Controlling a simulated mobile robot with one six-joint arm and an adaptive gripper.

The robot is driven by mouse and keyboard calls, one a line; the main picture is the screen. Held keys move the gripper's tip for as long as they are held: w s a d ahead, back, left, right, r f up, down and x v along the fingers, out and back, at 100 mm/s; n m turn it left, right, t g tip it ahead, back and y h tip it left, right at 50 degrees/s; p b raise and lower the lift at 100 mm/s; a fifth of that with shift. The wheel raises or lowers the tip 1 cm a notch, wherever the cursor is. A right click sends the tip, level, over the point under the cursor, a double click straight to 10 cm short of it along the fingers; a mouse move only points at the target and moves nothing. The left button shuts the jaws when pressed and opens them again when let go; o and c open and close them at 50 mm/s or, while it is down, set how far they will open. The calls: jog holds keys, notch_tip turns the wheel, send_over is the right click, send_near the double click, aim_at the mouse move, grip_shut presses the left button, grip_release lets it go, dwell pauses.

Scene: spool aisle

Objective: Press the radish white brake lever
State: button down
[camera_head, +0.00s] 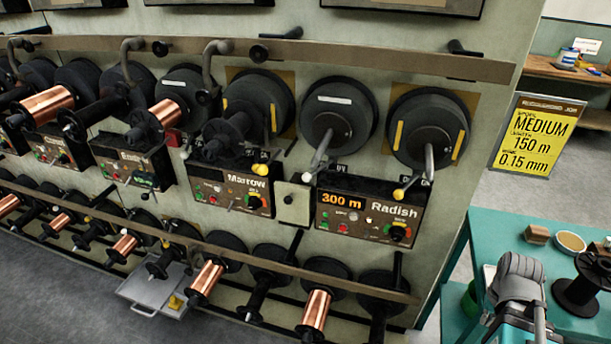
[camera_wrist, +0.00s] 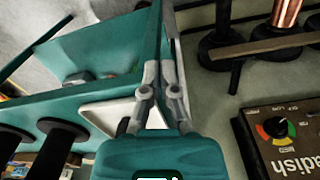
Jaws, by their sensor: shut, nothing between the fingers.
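The Radish panel (camera_head: 365,212) is on the right of the machine and displays 300 m. Above its left end, a grey lever (camera_head: 322,150) with a white knob (camera_head: 307,178) hangs down from a black spool hub. A similar lever with a yellow knob (camera_head: 399,194) is above its right end. My gripper (camera_wrist: 163,68) is shut and empty in the wrist view, to the left of the Radish panel (camera_wrist: 290,150), touching neither. The white knob is not visible in the wrist view.
The Marrow panel (camera_head: 233,190) is left of Radish, with a small pale box (camera_head: 291,201) between them. A long rail (camera_head: 380,62) runs above. A teal bench (camera_head: 462,290) stands at right, and a yellow sign (camera_head: 538,138) reads MEDIUM, 150 m.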

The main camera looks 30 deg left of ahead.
aim_at(317, 170)
jog(key=w+a+r+n+t+h, duration=0.2)
jog(key=w+a, duration=0.1)
jog(key=a, duration=0.7)
jog(key=w+a+r+n+t+h, duration=0.2)
jog(key=w+a+n+t+h, duration=0.15)
jog(key=a, duration=0.55)
jog(key=w+a+r+n+t+h, duration=0.15)
jog(key=w+a, duration=0.25)
jog(key=a, duration=0.6)
jog(key=s+a+r+n+t+y, duration=0.1)
jog(key=s+a+r+n+t, duration=0.1)
jog(key=a, duration=0.8)
jog(key=s+a+r+n+t+y, duration=0.1)
jog(key=s+a+r+t, duration=0.3)
jog(key=a, duration=0.7)
jog(key=s+a+r+n+t+y+b, duration=0.1)
jog(key=s+a+r, duration=0.4)
jog(key=a, duration=0.6)
jog(key=s+n+t, duration=0.1)
jog(key=t, duration=0.1)
jog(key=shift+s+a+n+t, duration=0.15)
jog(key=shift+s+n+t, duration=0.2)
jog(key=shift+n+t, duration=0.05)
jog(key=shift+r, duration=0.1)
